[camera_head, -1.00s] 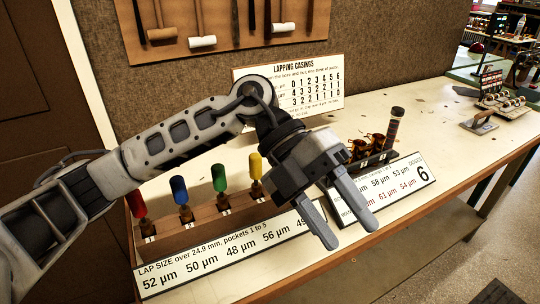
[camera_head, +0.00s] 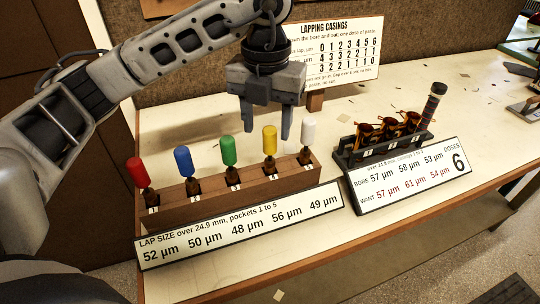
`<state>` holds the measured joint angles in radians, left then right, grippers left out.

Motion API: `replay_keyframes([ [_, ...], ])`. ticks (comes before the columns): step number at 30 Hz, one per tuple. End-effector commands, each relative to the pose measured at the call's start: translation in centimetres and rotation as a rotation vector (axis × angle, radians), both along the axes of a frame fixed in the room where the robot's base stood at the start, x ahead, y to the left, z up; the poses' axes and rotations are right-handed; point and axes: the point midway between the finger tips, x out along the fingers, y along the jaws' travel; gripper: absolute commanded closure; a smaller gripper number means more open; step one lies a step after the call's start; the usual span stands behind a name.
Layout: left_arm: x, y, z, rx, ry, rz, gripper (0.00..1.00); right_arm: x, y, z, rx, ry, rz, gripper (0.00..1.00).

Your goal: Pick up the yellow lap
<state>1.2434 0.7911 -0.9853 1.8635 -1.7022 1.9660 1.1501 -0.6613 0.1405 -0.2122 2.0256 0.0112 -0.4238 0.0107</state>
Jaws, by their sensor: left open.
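The yellow lap (camera_head: 269,140) stands upright in the fourth pocket of a brown wooden rack (camera_head: 240,189). It is between the green lap (camera_head: 228,151) and the white lap (camera_head: 308,130). My left gripper (camera_head: 265,136) is open and points down, with its fingertips in the picture on either side of the yellow lap's top. I cannot tell from this view whether the fingers are around it or behind it. Nothing is held. My right gripper is not in view.
A red lap (camera_head: 137,172) and a blue lap (camera_head: 183,161) stand left in the rack. A size label (camera_head: 240,227) lies in front. A dark stand with brass casings (camera_head: 368,135) and a doses sign (camera_head: 410,175) are to the right. The lapping chart (camera_head: 340,55) stands behind.

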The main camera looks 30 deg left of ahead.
Motion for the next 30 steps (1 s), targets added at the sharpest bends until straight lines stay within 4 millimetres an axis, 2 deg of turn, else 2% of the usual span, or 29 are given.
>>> replay_keyframes([
  [8, 0.4, 0.0, -2.0, -0.001, 0.003, -0.001, 0.51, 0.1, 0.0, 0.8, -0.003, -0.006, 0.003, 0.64],
  [12, 1.3, 0.2, -4.0, -0.001, 0.004, -0.001, 0.51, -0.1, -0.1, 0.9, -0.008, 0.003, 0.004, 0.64],
  [16, 1.2, 0.1, -5.7, -0.001, 0.002, -0.002, 0.51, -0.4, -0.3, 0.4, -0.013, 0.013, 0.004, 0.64],
  [24, 1.3, 0.1, -6.1, -0.001, -0.001, -0.002, 0.51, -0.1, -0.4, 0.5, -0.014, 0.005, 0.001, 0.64],
  [25, 1.3, 0.1, -6.1, -0.001, 0.000, -0.002, 0.53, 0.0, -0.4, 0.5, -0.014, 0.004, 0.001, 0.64],
  [30, 1.3, 0.1, -6.1, -0.001, 0.000, -0.002, 1.00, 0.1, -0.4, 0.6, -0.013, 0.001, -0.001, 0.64],
])
